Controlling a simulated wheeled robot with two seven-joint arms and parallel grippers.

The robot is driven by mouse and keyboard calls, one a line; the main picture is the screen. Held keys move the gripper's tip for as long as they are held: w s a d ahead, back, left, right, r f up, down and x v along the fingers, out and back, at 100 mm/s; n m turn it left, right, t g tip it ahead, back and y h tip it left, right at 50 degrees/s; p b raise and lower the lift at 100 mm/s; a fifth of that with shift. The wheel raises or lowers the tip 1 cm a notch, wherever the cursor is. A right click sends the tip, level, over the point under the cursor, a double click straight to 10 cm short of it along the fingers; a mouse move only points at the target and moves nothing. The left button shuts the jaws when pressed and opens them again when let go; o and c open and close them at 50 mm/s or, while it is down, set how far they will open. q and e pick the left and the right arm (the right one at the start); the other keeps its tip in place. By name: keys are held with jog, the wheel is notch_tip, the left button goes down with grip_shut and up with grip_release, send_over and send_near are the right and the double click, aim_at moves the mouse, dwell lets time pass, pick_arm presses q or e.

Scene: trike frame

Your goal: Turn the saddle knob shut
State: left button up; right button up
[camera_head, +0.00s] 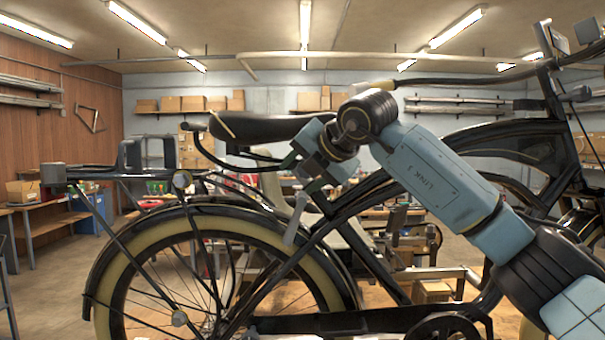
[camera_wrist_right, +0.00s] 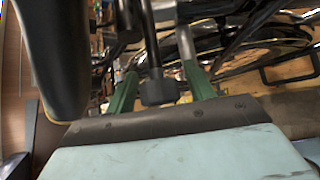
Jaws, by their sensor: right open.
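The black saddle (camera_head: 265,127) sits on the trike at upper centre in the head view. It fills the left side of the right wrist view (camera_wrist_right: 55,60). My right gripper (camera_head: 297,173) is just below the saddle, close to the seat post. In the right wrist view its two green fingers (camera_wrist_right: 160,80) stand apart. A dark round knob-like part (camera_wrist_right: 158,91) at the end of a dark rod lies between them; I cannot tell whether a finger touches it. I cannot make out the knob in the head view. My left gripper is not in view.
The rear wheel (camera_head: 330,278) and the black frame tubes (camera_head: 357,250) are close below my right gripper. A rear rack (camera_head: 110,172) extends to the left. The handlebar (camera_head: 450,82) is above my right arm. Workbenches and shelves with boxes (camera_head: 185,103) stand behind.

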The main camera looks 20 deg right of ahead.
jog(key=b+v, duration=0.3)
jog(key=v, duration=1)
jog(key=shift+s+b, duration=0.2)
jog(key=shift+b, duration=0.1)
